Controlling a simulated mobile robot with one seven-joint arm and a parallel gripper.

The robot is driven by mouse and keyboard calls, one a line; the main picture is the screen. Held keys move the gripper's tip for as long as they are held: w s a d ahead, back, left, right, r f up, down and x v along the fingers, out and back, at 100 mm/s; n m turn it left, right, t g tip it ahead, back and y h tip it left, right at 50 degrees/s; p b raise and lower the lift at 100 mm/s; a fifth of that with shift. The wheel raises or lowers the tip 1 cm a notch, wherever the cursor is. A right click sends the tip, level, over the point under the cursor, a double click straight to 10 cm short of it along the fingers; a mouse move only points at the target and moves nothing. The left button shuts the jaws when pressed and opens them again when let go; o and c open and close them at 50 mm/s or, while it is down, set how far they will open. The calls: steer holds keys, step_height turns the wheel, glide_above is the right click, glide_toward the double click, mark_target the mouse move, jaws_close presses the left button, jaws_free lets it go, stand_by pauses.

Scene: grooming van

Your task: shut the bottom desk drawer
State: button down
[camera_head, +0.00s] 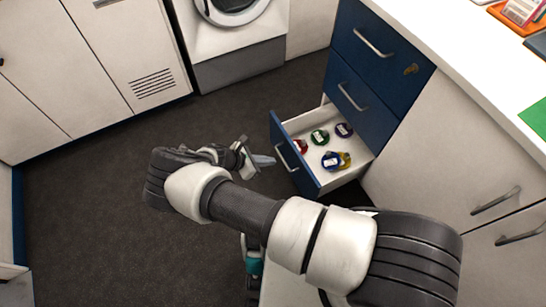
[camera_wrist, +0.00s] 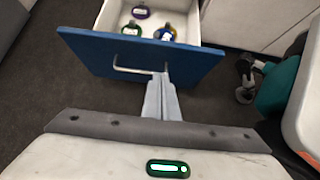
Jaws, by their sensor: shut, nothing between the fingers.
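The bottom desk drawer (camera_head: 293,163) is pulled out from the blue drawer unit. It has a blue front with a silver bar handle and a white inside holding several coloured round items. In the wrist view the drawer front (camera_wrist: 95,50) faces me, with its handle (camera_wrist: 130,70) left of my fingertips. My gripper (camera_head: 268,160) is shut and empty in front of the drawer front, near the handle. In the wrist view the fingertips (camera_wrist: 161,78) overlap the drawer front; I cannot tell whether they touch it.
Two closed blue drawers (camera_head: 385,65) are above the open one. Pale cabinets (camera_head: 455,165) stand right of the unit under a white desktop (camera_head: 490,70). A washing machine (camera_head: 235,45) and white cabinets (camera_head: 90,80) line the back. The dark floor (camera_head: 90,210) is clear at left.

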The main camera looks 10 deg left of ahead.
mark_target(298, 158)
steer(key=x, duration=0.3)
steer(key=d+r+b+x, duration=0.1)
steer(key=x, duration=0.2)
steer(key=b+x, duration=0.1)
steer(key=x, duration=0.3)
steer(key=shift+w+d+r, duration=0.2)
steer(key=shift+w, duration=0.25)
steer(key=shift+w+d, duration=0.3)
steer(key=shift+d, duration=0.1)
